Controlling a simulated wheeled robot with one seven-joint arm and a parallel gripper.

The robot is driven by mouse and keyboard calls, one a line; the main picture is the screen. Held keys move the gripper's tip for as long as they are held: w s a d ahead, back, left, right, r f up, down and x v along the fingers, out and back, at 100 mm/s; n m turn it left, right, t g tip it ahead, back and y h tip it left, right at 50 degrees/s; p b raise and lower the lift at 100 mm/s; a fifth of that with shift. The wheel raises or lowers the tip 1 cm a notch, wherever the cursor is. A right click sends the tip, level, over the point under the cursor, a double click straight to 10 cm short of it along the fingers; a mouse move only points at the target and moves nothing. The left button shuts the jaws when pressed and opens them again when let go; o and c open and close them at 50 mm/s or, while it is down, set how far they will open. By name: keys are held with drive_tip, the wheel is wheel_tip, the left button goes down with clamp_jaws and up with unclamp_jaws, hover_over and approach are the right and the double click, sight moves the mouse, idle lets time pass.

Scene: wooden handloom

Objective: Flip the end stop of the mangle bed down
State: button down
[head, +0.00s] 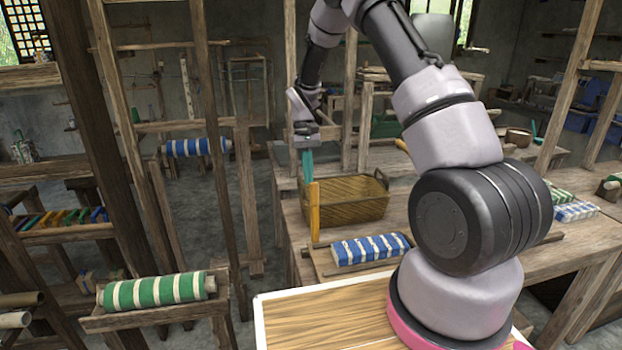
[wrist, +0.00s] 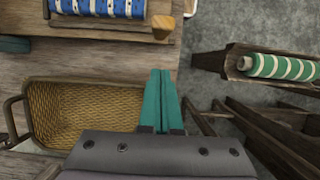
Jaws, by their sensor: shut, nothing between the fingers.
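The end stop (head: 314,212), an orange-yellow wooden bar, stands upright at the left end of the mangle bed (head: 325,266). The wrist view shows the end stop (wrist: 163,23) from above, at the right end of the bed (wrist: 95,29) there. A blue-and-white striped roll (head: 370,249) lies on the bed. My gripper (head: 308,176) has teal fingers pressed together, pointing down and empty. In the head view the fingertips appear just above the top of the end stop. In the wrist view the fingertips (wrist: 161,72) are apart from it.
A woven basket (head: 345,212) stands on the table behind the bed, close to my gripper; it also shows in the wrist view (wrist: 85,82). A green-and-white roll (head: 155,291) lies on a separate wooden stand at the left. Wooden loom posts (head: 247,195) rise left of the table.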

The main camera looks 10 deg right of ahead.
drive_tip(key=s, duration=0.3)
drive_tip(key=shift+s+r, duration=0.25)
drive_tip(key=shift+r, duration=0.15)
